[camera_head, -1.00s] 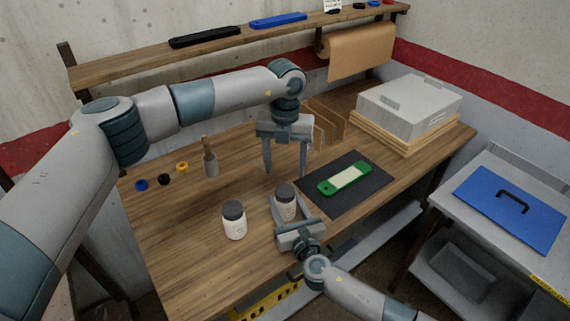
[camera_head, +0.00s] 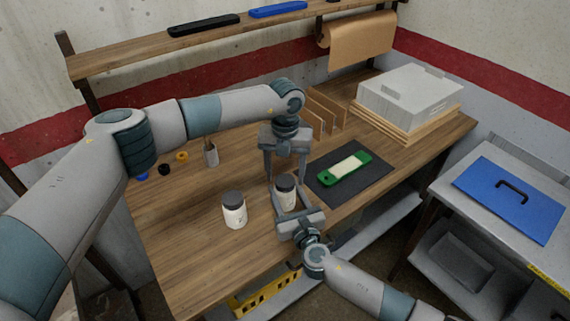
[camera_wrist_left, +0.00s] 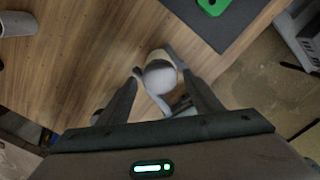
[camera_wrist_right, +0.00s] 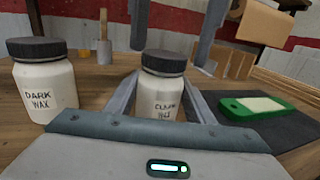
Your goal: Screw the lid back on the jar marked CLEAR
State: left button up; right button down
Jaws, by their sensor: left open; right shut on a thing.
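The jar marked CLEAR (camera_wrist_right: 160,97) is white and stands upright on the bench, with a dark lid (camera_wrist_right: 165,62) on its top. It also shows in the head view (camera_head: 288,196). My right gripper (camera_head: 287,203) is shut on this jar low on its sides, from the near side. My left gripper (camera_head: 287,181) points down over the jar, its open fingers on either side of the lid, apart from it. In the left wrist view the lid (camera_wrist_left: 160,77) lies between the fingertips. Whether the lid is threaded tight cannot be told.
A second jar, marked DARK WAX (camera_wrist_right: 47,92), stands to the left with its dark lid on. A green tool (camera_head: 344,167) lies on a dark mat (camera_head: 375,178) to the right. A brush pot (camera_head: 211,156) and small discs stand at the back left.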

pick_arm(q)
jog(key=shift+f, duration=0.45)
jog(key=c, duration=1.1)
jog(key=m, duration=1.1)
jog(key=shift+m, duration=0.3)
jog(key=o, duration=1.2)
jog(key=shift+o, duration=0.2)
notch_tip(320, 180, up, 12)
